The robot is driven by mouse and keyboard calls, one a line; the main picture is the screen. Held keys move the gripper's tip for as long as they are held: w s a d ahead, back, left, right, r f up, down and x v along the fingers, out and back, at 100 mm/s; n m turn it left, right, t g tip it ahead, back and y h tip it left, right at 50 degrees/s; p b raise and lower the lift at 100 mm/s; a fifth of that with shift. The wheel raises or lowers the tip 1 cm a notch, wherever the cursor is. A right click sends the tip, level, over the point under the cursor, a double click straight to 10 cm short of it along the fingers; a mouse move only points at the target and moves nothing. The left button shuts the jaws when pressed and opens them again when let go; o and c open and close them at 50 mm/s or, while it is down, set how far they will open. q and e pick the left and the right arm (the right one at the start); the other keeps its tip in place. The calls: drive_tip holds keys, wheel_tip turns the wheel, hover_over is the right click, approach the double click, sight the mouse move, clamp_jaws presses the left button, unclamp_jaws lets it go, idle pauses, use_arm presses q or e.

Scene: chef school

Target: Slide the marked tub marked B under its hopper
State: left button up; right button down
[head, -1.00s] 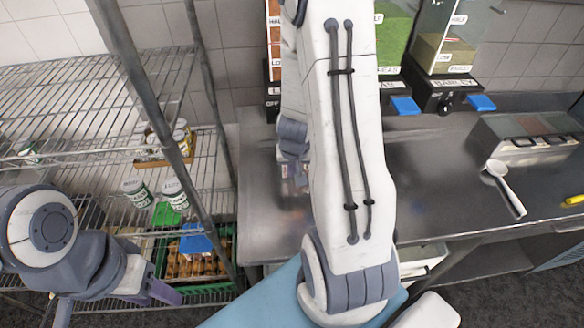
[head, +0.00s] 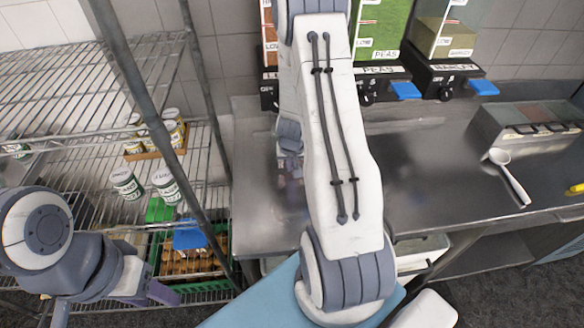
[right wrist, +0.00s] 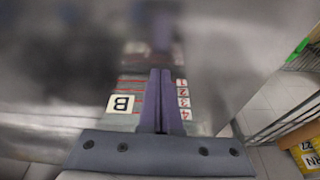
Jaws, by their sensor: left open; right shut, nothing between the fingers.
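The tub marked B (right wrist: 112,122) is in the right wrist view, a clear-looking container with a white B label, red lines and a column of red numbers on its face. My right gripper (right wrist: 161,72) is shut and empty, its two purple fingers together in front of the tub's face between the B and the numbers; I cannot tell whether they touch it. In the head view my right arm hides most of that spot. My left gripper (head: 155,296) is open and empty at the lower left, by the rack. The hoppers PEAS (head: 380,32) and BARLEY (head: 447,38) stand at the back; another is partly hidden.
The steel counter (head: 430,165) holds a white scoop (head: 510,178) and a lidded container (head: 525,127) at right. A wire rack (head: 60,150) with cans (head: 127,183) and a green crate (head: 190,286) stands at left. Blue levers (head: 404,90) jut from the hoppers.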

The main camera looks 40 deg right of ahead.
use_arm(q)
drive_tip(key=shift+r, duration=0.35)
use_arm(e)
drive_tip(key=shift+w+d, duration=0.25)
drive_tip(key=shift+w, duration=0.1)
drive_tip(key=shift+w+d+p, duration=0.15)
drive_tip(key=shift+p, duration=0.25)
drive_tip(key=shift+w+d+p, duration=0.5)
drive_tip(key=shift+w+p, duration=0.05)
drive_tip(key=shift+w, duration=0.15)
drive_tip(key=shift+w+a+f, duration=0.1)
drive_tip(key=shift+a, duration=0.05)
use_arm(q)
drive_tip(key=shift+w+r, duration=0.45)
drive_tip(key=shift+r, duration=0.15)
